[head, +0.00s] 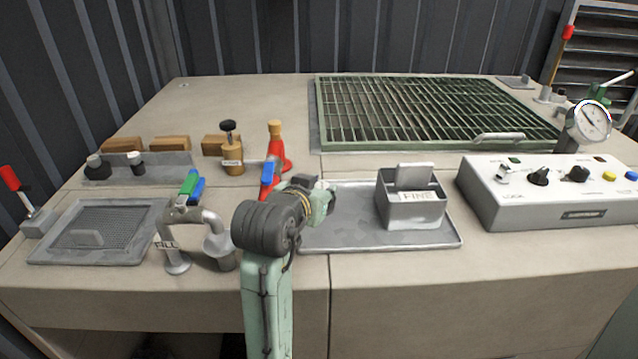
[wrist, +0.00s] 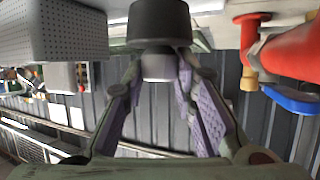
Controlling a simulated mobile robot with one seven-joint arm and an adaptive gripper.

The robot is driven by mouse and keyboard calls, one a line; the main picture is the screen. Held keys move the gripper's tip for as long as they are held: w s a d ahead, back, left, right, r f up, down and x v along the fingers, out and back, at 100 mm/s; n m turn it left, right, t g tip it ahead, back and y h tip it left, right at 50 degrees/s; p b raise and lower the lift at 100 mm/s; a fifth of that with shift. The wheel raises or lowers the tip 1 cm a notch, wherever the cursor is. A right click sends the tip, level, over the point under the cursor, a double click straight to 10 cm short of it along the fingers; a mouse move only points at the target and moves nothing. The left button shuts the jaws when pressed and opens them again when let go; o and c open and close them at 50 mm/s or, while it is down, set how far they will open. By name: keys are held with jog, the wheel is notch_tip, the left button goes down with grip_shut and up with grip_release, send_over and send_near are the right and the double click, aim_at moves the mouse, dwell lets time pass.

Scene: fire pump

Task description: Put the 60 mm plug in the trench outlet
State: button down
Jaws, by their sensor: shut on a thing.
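My gripper (wrist: 158,72) is shut on a plug (wrist: 158,20) with a wide black part and a narrower grey part, the grey part between the purple finger pads. I cannot read a size on it. In the head view my gripper (head: 320,190) is beside the left end of the grey tray, mostly hidden by my wrist, and the held plug cannot be made out. Two more plugs, a black one (head: 97,166) and a smaller pale-topped one (head: 137,162), stand on a grey rack (head: 165,167) at left. I cannot identify the trench outlet; a green grate (head: 430,112) lies at the back.
A grey FINE basket (head: 410,203) stands on the tray (head: 350,236), right of my gripper. A red fitting (head: 276,148) with a blue lever (head: 267,178) stands behind my arm. The FILL pipe (head: 190,222) is at left, a control box (head: 550,190) at right.

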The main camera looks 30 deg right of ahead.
jog(key=shift+w+d, duration=0.35)
jog(key=shift+w, duration=0.25)
jog(key=shift+w+d, duration=0.35)
jog(key=shift+w, duration=0.25)
jog(key=shift+w+d+f+p, duration=0.15)
jog(key=shift+f+p, duration=0.1)
jog(key=shift+f, duration=0.7)
jog(key=shift+w+a+f+p, duration=0.1)
jog(key=shift+f+p, duration=0.15)
jog(key=shift+f, duration=0.65)
jog(key=shift+f, duration=0.1)
jog(key=shift+f, duration=0.15)
jog(key=c, duration=1.3)
grip_release()
